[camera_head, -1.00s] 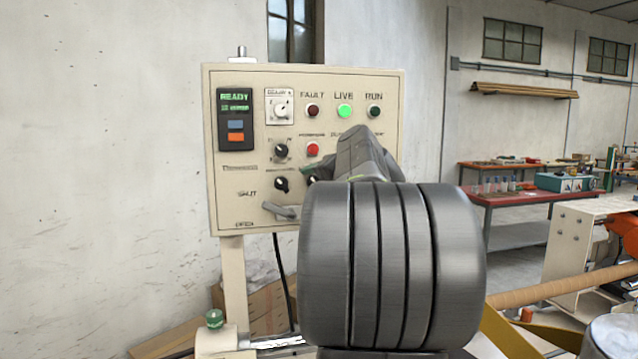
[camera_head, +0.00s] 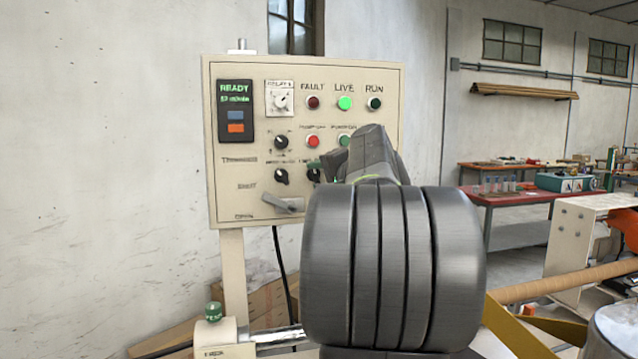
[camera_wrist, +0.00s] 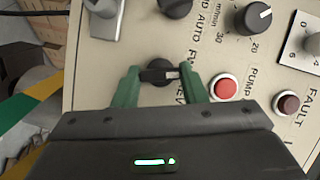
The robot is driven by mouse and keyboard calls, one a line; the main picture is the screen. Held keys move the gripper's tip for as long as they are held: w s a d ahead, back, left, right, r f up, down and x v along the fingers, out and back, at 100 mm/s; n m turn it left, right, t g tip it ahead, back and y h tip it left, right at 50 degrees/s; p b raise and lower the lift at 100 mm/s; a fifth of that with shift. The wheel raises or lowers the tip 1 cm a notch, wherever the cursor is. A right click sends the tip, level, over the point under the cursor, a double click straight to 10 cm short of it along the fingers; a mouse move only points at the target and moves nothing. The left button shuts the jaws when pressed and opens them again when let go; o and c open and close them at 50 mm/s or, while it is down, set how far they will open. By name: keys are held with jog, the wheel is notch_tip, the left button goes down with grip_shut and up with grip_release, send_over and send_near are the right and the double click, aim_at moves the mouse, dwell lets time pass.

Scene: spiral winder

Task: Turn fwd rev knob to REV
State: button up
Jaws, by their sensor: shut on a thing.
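The fwd rev knob (camera_wrist: 158,73) is small, round and black with a raised bar, on the cream control panel (camera_wrist: 95,85). In the wrist view its white mark faces right, between the partly hidden FWD and REV lettering. I cannot tell its exact angle. My gripper (camera_wrist: 160,76) has its green fingers on either side of the knob and is shut on its bar.
A black knob (camera_head: 282,176) sits just left, with another black knob (camera_head: 281,142) above it. A red button (camera_head: 313,142) and green button (camera_head: 344,141) are close above. A grey lever handle (camera_head: 284,203) sticks out lower left. The LIVE lamp (camera_head: 344,103) is lit.

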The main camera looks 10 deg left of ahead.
jog(key=m+b, duration=0.1)
jog(key=m, duration=0.1)
jog(key=m+t+y+b, duration=0.1)
jog(key=m+b, duration=0.1)
jog(key=m, duration=0.1)
jog(key=shift+f+y, duration=0.3)
jog(key=shift+f, duration=0.1)
jog(key=m+t+b, duration=0.2)
jog(key=m+b, duration=0.1)
jog(key=m, duration=0.2)
jog(key=shift+m+t, duration=0.3)
jog(key=shift+m, duration=0.1)
jog(key=o, duration=1)
jog(key=shift+r, duration=0.1)
jog(key=b+v, duration=0.3)
jog(key=v, duration=1.1)
jog(key=shift+w, duration=0.2)
